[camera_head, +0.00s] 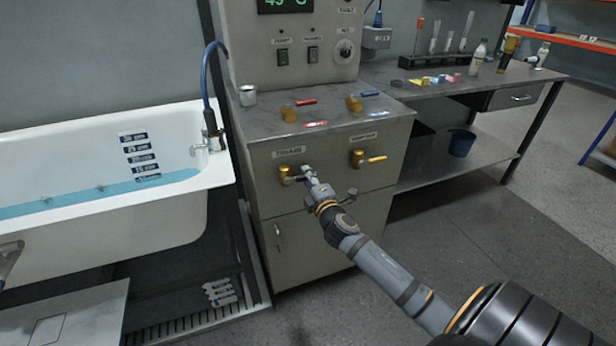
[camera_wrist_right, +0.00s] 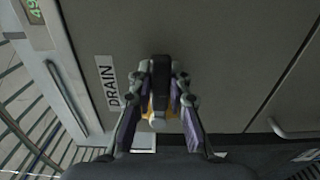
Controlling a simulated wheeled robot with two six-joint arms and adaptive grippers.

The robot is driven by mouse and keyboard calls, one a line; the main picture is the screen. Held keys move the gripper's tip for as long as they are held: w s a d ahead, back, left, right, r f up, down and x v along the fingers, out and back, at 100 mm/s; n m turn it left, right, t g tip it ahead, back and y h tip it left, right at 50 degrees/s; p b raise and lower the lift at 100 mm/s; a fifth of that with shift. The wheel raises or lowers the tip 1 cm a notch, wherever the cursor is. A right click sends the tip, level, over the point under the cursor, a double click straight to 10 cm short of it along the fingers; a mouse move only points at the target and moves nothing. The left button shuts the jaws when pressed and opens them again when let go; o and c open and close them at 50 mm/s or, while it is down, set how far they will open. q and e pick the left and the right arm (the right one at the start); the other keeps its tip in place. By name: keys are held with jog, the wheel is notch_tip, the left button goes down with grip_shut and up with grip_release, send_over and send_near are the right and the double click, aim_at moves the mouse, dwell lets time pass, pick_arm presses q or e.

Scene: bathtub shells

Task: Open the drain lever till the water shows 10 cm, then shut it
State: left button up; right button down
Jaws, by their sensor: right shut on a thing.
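The white bathtub (camera_head: 215,170) holds blue water (camera_head: 90,197). Dark level labels (camera_head: 140,147) are fixed to its inner wall. The waterline lies just below the 15 cm label, at the lowest label, which is too small to read surely. The yellow drain lever (camera_head: 286,175) is on the left of the cabinet front, under a small label. My right gripper (camera_head: 307,172) is shut on its handle, which points right from the valve. In the right wrist view the lever (camera_wrist_right: 158,107) sits between the fingers (camera_wrist_right: 160,100), beside the DRAIN label (camera_wrist_right: 107,82). My left gripper is not clearly seen.
A second yellow lever (camera_head: 368,159) is on the cabinet front to the right. The cabinet top (camera_head: 330,112) carries a metal cup (camera_head: 248,95). A blue hose (camera_head: 206,75) rises by the tap. A side bench (camera_head: 440,77) stands at the right; open floor lies before it.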

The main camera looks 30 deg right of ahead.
jog(key=c, duration=1.2)
grip_release()
jog(key=v, duration=1.2)
